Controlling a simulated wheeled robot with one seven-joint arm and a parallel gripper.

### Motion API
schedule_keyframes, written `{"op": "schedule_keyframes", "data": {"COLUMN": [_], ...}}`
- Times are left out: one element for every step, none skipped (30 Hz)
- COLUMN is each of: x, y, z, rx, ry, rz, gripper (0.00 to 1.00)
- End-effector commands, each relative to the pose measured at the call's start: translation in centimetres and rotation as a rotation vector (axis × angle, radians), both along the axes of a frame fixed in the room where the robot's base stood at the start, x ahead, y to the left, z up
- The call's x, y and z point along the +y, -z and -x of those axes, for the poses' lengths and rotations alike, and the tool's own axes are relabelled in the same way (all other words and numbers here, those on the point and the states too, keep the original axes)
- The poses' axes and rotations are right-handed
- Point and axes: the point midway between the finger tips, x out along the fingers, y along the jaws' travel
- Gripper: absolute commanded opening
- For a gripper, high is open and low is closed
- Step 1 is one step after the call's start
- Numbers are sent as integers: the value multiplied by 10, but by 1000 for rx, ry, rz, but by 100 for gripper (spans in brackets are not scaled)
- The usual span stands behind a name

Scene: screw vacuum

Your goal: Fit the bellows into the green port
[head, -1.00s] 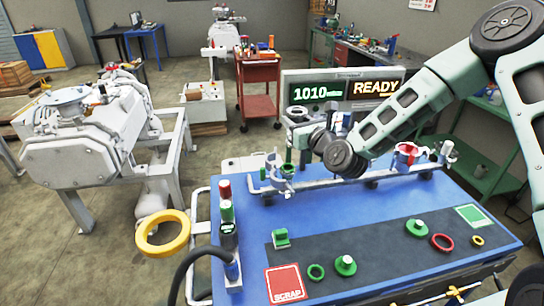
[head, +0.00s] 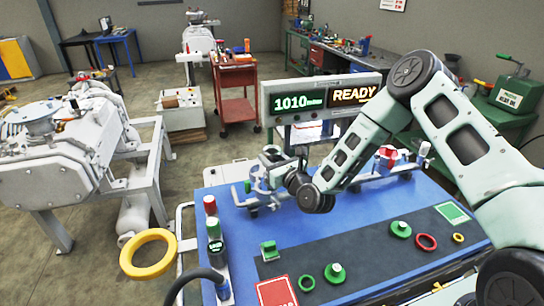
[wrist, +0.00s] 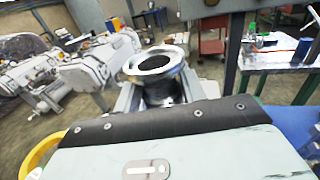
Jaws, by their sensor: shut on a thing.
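My gripper (head: 281,163) is shut on the bellows (head: 271,153), a grey metal piece with a round flange on top. In the wrist view the bellows (wrist: 154,66) stands roughly upright between the fingers, its open ring facing up and its darker lower body partly hidden. In the head view it is at the left end of the pipe manifold, where the green port is. Bellows and gripper cover that port, so I cannot tell whether the bellows is seated in it or just above it. The red port (head: 388,156) is at the manifold's right end.
The READY display (head: 325,102) stands behind.

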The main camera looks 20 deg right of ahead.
Motion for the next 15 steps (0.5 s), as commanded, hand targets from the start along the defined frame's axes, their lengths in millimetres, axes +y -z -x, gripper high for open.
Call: {"op": "schedule_keyframes", "data": {"x": [0, 0, 0, 0, 0, 0, 0, 0, 0, 0, 0, 0, 0, 0, 0], "y": [0, 0, 0, 0, 0, 0, 1, 2, 4, 4, 5, 6, 7, 8, 9], "z": [0, 0, 0, 0, 0, 0, 0, 0, 0, 0, 0, 0, 0, 0, 0], "rx": [-2, -2, -2, -2, -2, -2, -1, -1, -1, -1, -1, -1, -1, -1, 0], "ry": [0, 0, 0, 0, 0, 0, 0, 0, 1, 0, 0, 0, 0, 0, 0], "rz": [-1, -1, -1, -1, -1, -1, 0, -1, -1, -1, -1, -1, -1, -1, -1], "gripper": [10, 10, 10, 10, 10, 10, 10, 10, 10, 10, 10, 10, 10, 10, 10]}}
